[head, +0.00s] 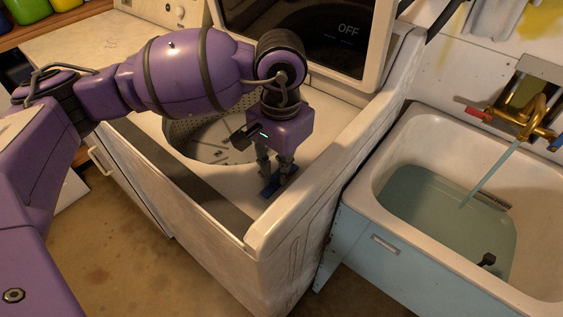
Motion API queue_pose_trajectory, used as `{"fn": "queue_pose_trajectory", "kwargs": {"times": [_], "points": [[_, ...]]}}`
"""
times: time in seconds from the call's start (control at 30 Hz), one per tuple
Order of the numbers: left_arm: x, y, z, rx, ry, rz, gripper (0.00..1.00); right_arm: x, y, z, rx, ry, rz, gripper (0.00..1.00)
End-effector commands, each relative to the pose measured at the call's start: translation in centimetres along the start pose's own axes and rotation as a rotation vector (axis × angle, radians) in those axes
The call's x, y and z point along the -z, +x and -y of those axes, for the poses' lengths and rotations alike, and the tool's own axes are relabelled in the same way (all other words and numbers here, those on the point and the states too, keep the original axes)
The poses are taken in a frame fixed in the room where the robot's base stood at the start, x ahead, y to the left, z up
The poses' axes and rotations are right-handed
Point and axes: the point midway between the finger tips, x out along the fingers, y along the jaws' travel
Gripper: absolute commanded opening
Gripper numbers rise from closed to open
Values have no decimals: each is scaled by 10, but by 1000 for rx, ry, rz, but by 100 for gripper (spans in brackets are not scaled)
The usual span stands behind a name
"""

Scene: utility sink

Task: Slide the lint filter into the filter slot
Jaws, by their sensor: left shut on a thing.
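My left gripper (275,172) points down over the right front part of the open washer's top, beside the drum opening. It is shut on a small dark blue piece, which looks like the lint filter (270,189). Only the ends of the filter show past the fingers. The filter is low, at or just above the washer's top surface; I cannot tell whether it touches. The filter slot cannot be made out; the gripper and filter may hide it. My right gripper is not in view.
The washer (275,240) has its lid (310,35) raised behind my left arm, and the round drum (205,145) lies open left of the gripper. A raised side wall stands close on the right. Beyond it is a sink (400,235) with water and a running brass tap (535,118).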

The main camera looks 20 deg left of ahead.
Motion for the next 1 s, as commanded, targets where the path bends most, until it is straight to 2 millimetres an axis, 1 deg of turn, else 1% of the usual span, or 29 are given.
{"fn": "queue_pose_trajectory", "kwargs": {"times": [0.13,0.17,0.3,0.57,0.67,0.77,0.87,1.0], "points": [[0,5,0,0,0,1,0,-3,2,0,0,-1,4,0],[0,4,0,0,0,0,13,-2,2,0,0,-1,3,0],[0,4,0,0,0,0,31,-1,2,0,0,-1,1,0],[0,4,0,0,0,0,32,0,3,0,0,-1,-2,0],[0,1,0,0,0,-1,32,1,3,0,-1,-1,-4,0],[1,-10,0,1,0,-3,32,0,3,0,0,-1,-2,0],[1,-28,0,1,2,-5,32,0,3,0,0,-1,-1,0],[1,-60,0,2,0,-4,32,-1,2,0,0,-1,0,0]]}}
